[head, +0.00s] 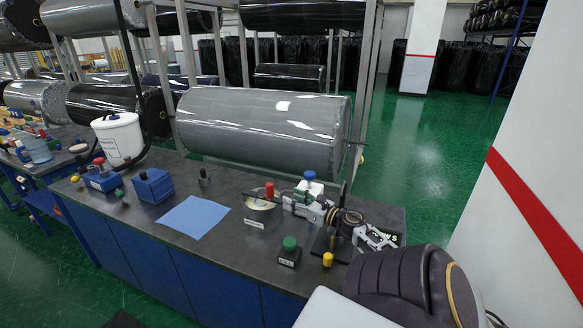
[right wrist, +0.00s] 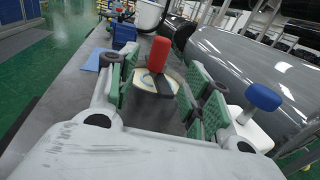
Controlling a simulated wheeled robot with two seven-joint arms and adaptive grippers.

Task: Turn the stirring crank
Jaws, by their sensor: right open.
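The stirring crank has an upright red handle (head: 269,190) over a round pale pot (head: 259,209) on the dark counter, with a small label in front. In the right wrist view the red handle (right wrist: 158,54) stands above the pot's disc (right wrist: 150,79), between and beyond the green-padded fingers. My right gripper (head: 285,200) reaches in from the right, just beside the handle. It is open, with a gap between its fingers and the handle in the right wrist view. Part of the pot is hidden behind the handle and fingers. My left gripper is not in view.
A green knob on a dark base (head: 289,250) and a yellow knob (head: 327,260) stand in front. A blue sheet (head: 195,217) lies left of the pot. A large grey roll (head: 260,130) is behind the counter.

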